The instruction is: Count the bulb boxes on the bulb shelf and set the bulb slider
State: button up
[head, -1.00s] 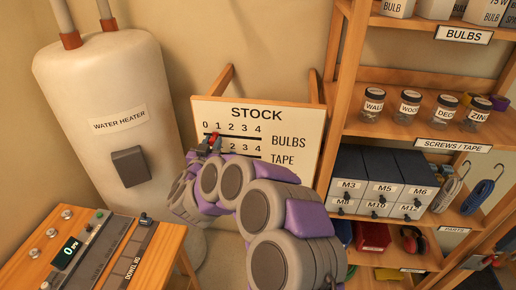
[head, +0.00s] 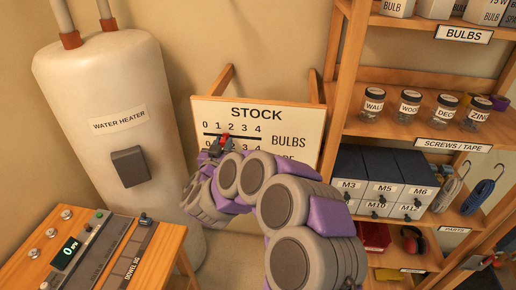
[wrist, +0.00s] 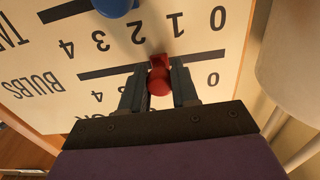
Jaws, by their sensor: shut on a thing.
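The STOCK board (head: 309,120) leans by the shelving, with a BULBS row above a TAPE row, numbered 0 to 4. My gripper (head: 221,143) is at the BULBS track. In the wrist view, which sees the board upside down, my gripper (wrist: 158,85) is shut on the red bulb slider (wrist: 159,78). The slider appears to sit between 1 and 2; the jaws hide part of the numbers. The blue tape slider (wrist: 116,6) is on the other track. Several white bulb boxes (head: 398,6) stand on the BULBS shelf, cut off by the picture's top edge.
The water heater (head: 104,95) stands left of the board. A wooden console (head: 40,262) with a green display is at lower left. Jars (head: 410,105) and dark drawers (head: 384,175) fill the lower shelves at right.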

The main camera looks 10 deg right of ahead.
jog(key=shift+s+d+b, duration=0.3)
jog(key=shift+s+d, duration=0.25)
jog(key=shift+d, duration=1.1)
jog(key=shift+s+d+b, duration=0.35)
jog(key=shift+s+d, duration=0.25)
jog(key=shift+d, duration=1)
jog(key=shift+s+d+b, duration=0.3)
jog(key=shift+s+d, duration=0.25)
jog(key=shift+d, duration=1.1)
jog(key=o, duration=1.6)
jog(key=shift+c, duration=0.2)
jog(key=shift+s+a+r+p, duration=0.1)
jog(key=shift+s+a+p, duration=0.05)
jog(key=shift+s+p, duration=0.15)
jog(key=b+v, duration=0.8)
jog(key=v, duration=0.1)
jog(key=shift+b, duration=0.4)
jog(key=shift+w, duration=0.1)
